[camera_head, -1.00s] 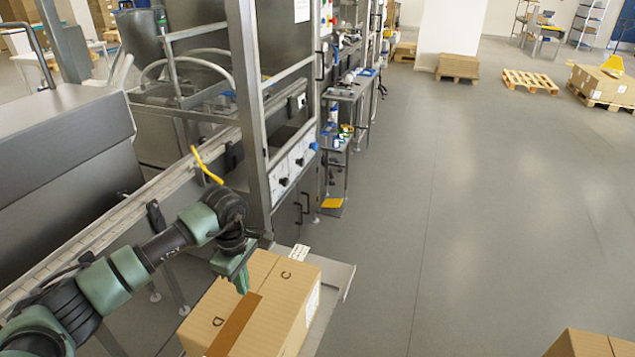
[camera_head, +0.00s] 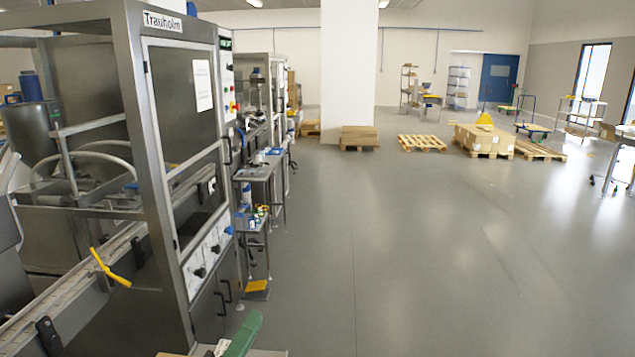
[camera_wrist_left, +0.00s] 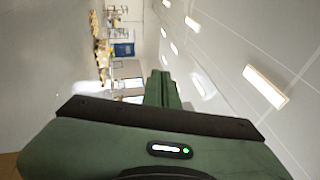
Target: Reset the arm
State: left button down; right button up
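My left gripper (camera_head: 243,335) shows as a green finger piece at the bottom edge of the head view, in front of the machine's lower right corner. In the left wrist view its green fingers (camera_wrist_left: 163,90) lie together, with nothing visible between them. That view is turned on its side and looks out into the hall and up at the ceiling lights. My right gripper is in neither view.
The steel Trauholm machine (camera_head: 160,130) and its conveyor (camera_head: 75,295) fill the left side. A small steel side table (camera_head: 252,220) stands beyond it. Pallets (camera_head: 422,143) with boxes (camera_head: 484,138) are far back. The grey floor at centre and right is clear.

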pick_arm(q)
jog(key=s+a+f+n+g+y, duration=0.3)
jog(key=a+f+n+y, duration=0.2)
jog(key=f+n, duration=0.25)
jog(key=s+a+f+n+g+y, duration=0.35)
jog(key=a+f+n, duration=0.2)
jog(key=n, duration=0.25)
jog(key=s+d+f+n+g+h, duration=0.1)
jog(key=s+f+n+g, duration=0.35)
jog(key=s, duration=0.65)
jog(key=s+d+f+n+g, duration=0.1)
jog(key=s+f+n+g, duration=0.1)
jog(key=s+f+g, duration=0.6)
jog(key=s+f+t+b, duration=0.2)
jog(key=s+f+b, duration=0.15)
jog(key=f, duration=2.55)
jog(key=s+a+f+g+b, duration=0.1)
jog(key=s+a+f, duration=0.2)
jog(key=s+f, duration=1.4)
jog(key=shift+f, duration=0.35)
jog(key=shift+s+a, duration=0.1)
